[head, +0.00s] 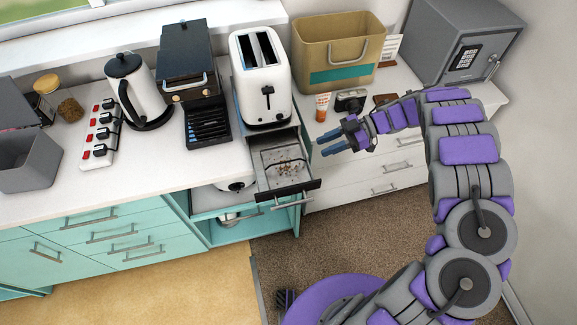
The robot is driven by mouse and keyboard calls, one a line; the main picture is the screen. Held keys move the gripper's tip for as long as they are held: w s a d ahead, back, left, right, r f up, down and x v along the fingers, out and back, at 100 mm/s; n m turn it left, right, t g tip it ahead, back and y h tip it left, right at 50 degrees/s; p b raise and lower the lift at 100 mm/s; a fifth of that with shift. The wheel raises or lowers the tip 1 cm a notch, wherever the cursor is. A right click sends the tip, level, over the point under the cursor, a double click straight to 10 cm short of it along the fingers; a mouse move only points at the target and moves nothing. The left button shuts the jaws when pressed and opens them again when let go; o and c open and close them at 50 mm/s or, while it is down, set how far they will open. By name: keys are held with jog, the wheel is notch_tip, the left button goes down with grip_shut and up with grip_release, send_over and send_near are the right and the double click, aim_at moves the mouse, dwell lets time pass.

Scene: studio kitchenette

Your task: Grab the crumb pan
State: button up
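The crumb pan (277,154) is a shallow grey tray with brown crumbs on it. It sticks out toward the front from below the white toaster (262,85), over the counter's front edge. Its dark front edge (291,189) and a silver handle (290,203) face the room; I cannot tell whether that handle belongs to the pan or to a drawer under it. My gripper (326,143) is to the right of the pan, with its two blue fingers pointing left toward it. The fingers are apart with nothing between them, and they do not appear to touch the pan.
A tan bin (338,35), an orange tube (322,107), a camera (350,101) and a grey safe (462,45) stand behind my gripper. Carpet in front is clear.

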jog(key=b, duration=0.1)
send_near(285, 162)
jog(key=x, duration=0.3)
jog(key=w+x, duration=0.1)
jog(key=x, duration=0.1)
jog(key=shift+f, duration=0.3)
jog(key=shift+s+a+f, duration=0.15)
jog(key=shift+s+f, duration=0.05)
jog(key=shift+s, duration=0.1)
jog(key=b+x, duration=0.1)
jog(key=x, duration=0.4)
jog(key=shift+s+r, duration=0.1)
jog(key=shift+r, duration=0.1)
jog(key=shift+d, duration=0.3)
jog(key=shift+c, duration=1.3)
jog(key=shift+d, duration=0.1)
jog(key=c, duration=0.3)
jog(key=shift+a, duration=0.2)
grip_shut()
